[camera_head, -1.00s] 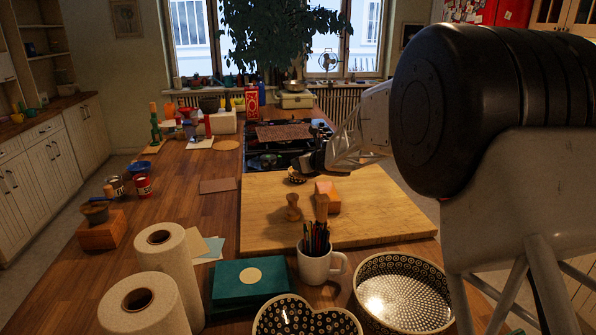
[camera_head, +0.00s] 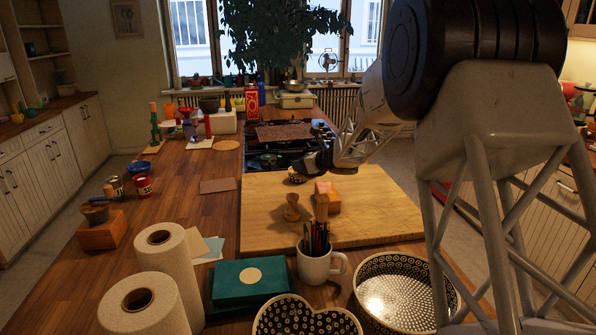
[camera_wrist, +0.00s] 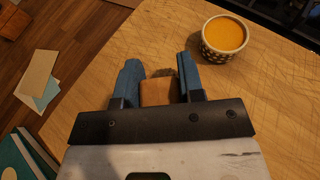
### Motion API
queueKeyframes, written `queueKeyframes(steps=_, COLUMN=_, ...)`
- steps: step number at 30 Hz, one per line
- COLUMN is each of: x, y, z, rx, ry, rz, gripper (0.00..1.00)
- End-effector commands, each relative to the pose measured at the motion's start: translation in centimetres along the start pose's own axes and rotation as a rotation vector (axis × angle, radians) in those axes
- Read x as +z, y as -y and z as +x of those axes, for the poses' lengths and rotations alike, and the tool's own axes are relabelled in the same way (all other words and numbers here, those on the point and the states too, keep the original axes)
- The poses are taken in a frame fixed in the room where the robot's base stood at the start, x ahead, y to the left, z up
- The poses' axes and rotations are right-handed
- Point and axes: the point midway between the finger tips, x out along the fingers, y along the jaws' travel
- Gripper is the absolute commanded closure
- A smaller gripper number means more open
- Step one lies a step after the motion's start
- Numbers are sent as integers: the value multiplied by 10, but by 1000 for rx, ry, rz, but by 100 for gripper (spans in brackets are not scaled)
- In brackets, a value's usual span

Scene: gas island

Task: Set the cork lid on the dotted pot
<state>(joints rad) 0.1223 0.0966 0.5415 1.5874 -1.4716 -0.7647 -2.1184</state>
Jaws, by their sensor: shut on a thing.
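The dotted pot (camera_wrist: 222,42) stands upright on the wooden board, with a flat orange surface inside its rim. It also shows in the head view (camera_head: 297,177), small and close to my gripper. My gripper (camera_wrist: 160,75) has its two blue fingers on either side of a brown piece that looks like the cork lid (camera_wrist: 159,92). The lid's lower part is hidden by the gripper body. In the wrist view the pot is to the upper right of the fingers, apart from them. In the head view my gripper (camera_head: 316,163) is above the board, and I cannot make out the lid there.
The wooden board (camera_head: 385,205) carries a wooden pestle-like piece (camera_head: 292,208) and a brown block (camera_head: 328,200). A white mug of pencils (camera_head: 314,266), a teal box (camera_head: 240,283) and a dotted bowl (camera_head: 405,292) stand in front. The board's right side is clear.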

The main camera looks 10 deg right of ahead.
Motion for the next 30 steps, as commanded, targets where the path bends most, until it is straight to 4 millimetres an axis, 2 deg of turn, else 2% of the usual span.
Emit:
queueKeyframes(steps=23, x=-4, y=2, z=2, rx=34, ry=3, rz=-11, gripper=88)
queueKeyframes(steps=30, x=-1, y=10, z=12, rx=34, ry=3, rz=-11, gripper=88)
